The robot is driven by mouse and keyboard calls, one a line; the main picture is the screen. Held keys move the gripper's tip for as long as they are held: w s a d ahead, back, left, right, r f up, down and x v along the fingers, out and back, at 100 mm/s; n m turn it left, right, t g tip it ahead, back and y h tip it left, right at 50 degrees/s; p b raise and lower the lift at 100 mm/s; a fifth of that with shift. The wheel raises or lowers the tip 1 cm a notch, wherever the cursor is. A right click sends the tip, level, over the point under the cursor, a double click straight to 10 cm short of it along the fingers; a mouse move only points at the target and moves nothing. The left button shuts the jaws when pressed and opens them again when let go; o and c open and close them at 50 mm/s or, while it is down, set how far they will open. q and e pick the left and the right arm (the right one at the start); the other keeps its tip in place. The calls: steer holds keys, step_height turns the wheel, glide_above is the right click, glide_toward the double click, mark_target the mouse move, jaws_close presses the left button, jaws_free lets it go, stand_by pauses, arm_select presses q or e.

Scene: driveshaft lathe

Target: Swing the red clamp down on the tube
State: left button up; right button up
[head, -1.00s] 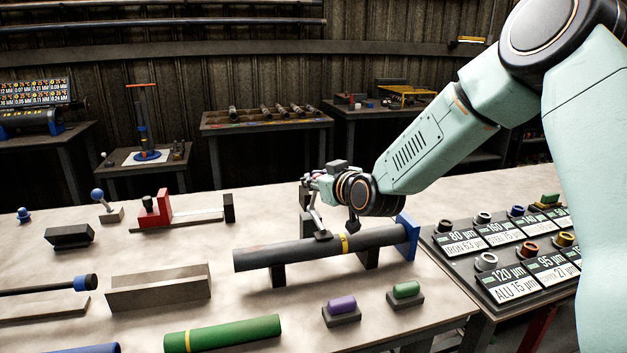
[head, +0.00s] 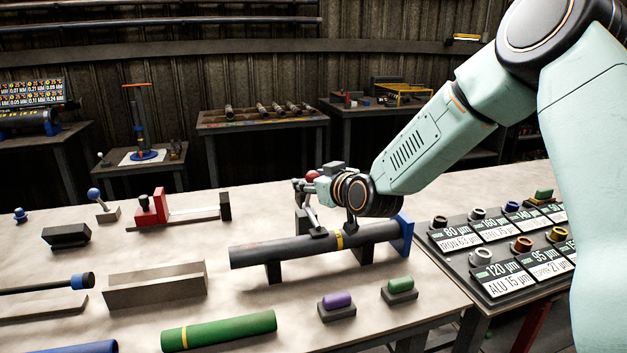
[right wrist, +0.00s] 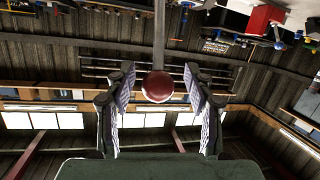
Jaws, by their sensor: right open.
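The dark grey tube (head: 290,247) lies across dark supports, with a yellow band near its middle and a blue plate at its right end. The clamp's red ball knob (head: 312,176) shows above the tube, partly hidden by my right gripper (head: 304,187). In the right wrist view the red ball (right wrist: 157,87) sits on a grey rod between my two open fingers, with a gap on each side. The clamp's lower parts are largely hidden behind the gripper, so I cannot tell its exact tilt. My left gripper is not in view.
A purple button (head: 337,300) and a green button (head: 400,285) stand in front of the tube. A green tube (head: 218,331) and a grey trough (head: 155,288) lie at the left. A panel of labelled rings (head: 500,240) stands at the right.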

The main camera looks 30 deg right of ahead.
steer(key=shift+w, duration=0.2)
steer(key=shift+s+r, duration=0.1)
steer(key=shift+s, duration=0.25)
steer(key=v, duration=1.1)
steer(key=shift+s, duration=0.2)
steer(key=shift+w, duration=0.15)
